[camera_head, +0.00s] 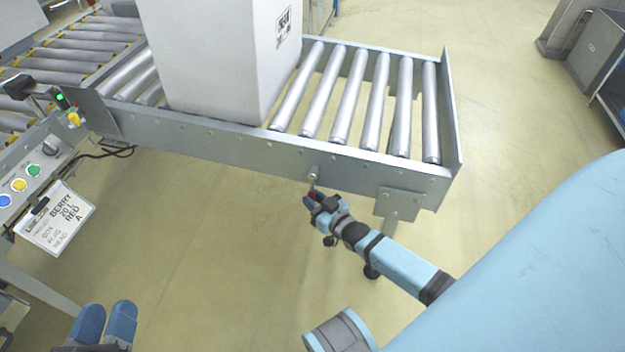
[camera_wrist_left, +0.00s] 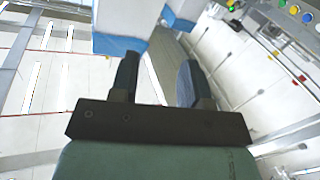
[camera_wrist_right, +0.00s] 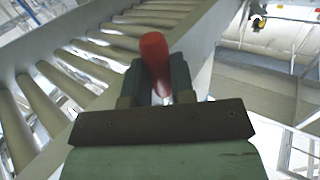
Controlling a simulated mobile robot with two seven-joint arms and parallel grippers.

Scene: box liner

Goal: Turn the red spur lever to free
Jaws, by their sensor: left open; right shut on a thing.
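The red spur lever (camera_wrist_right: 154,62) shows in the right wrist view between the fingers of my right gripper (camera_wrist_right: 160,85), which is shut on it. In the head view my right gripper (camera_head: 310,201) is at the front side rail of the roller conveyor, just below the lever's pivot (camera_head: 314,174). My left gripper (camera_head: 106,322) is at the lower left of the head view, open and empty, away from the conveyor. Its fingers stand apart in the left wrist view (camera_wrist_left: 158,82).
A large white box (camera_head: 215,60) stands on the conveyor rollers (camera_head: 345,95). A control panel with coloured buttons (camera_head: 20,184) and a hanging sign (camera_head: 56,218) is at the left. The floor (camera_head: 215,235) in front of the rail is clear.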

